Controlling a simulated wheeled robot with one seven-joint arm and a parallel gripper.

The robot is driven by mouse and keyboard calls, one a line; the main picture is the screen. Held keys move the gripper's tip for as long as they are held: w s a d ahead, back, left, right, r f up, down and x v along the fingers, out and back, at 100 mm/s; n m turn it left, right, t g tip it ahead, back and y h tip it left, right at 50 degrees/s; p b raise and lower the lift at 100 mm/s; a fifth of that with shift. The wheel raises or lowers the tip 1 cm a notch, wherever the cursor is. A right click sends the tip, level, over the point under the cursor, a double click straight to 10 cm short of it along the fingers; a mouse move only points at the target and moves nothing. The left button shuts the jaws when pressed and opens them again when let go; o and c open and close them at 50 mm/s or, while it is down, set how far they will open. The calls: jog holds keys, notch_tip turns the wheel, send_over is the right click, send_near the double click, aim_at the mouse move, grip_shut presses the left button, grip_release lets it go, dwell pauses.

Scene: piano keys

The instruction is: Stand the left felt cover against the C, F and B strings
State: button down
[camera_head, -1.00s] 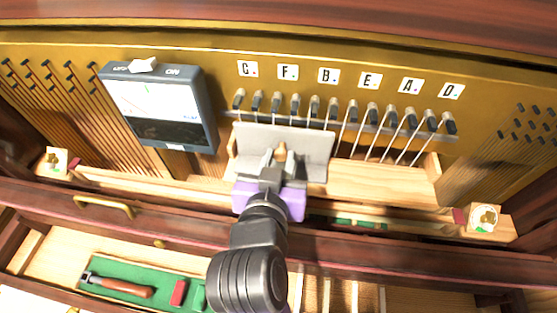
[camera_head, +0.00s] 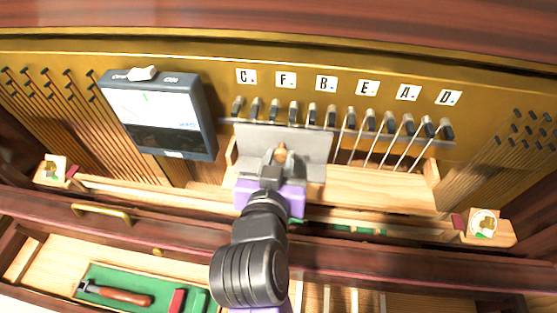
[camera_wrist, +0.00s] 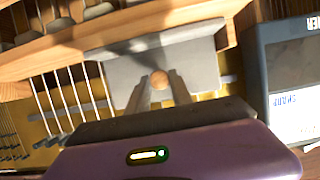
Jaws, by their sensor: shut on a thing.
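The left felt cover is a light grey panel (camera_head: 308,147) with a small wooden knob (camera_head: 281,153). It stands roughly upright in front of the strings under the C, F and B labels (camera_head: 327,83) and hides them. My gripper (camera_head: 279,162) is shut on the cover's knob. In the wrist view the grey panel (camera_wrist: 201,62) fills the middle, with the round knob (camera_wrist: 159,79) between the fingertips. I cannot tell whether the panel touches the strings. The strings under E, A and D (camera_head: 398,143) are bare.
A dark tuner box (camera_head: 160,137) stands close left of the cover. Tuning pins (camera_head: 350,117) line up above it. A wooden ledge (camera_head: 385,190) is clear at right. An open drawer with a green tray (camera_head: 165,284), holding a hammer (camera_head: 118,294), lies below.

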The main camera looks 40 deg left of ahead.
jog(key=shift+w+a, duration=0.1)
jog(key=shift+w, duration=0.05)
jog(key=c, duration=1.1)
grip_release()
jog(key=shift+o, duration=0.2)
jog(key=p+v, duration=0.3)
jog(key=v, duration=0.5)
jog(key=shift+s+f, duration=0.2)
jog(key=shift+f, duration=0.2)
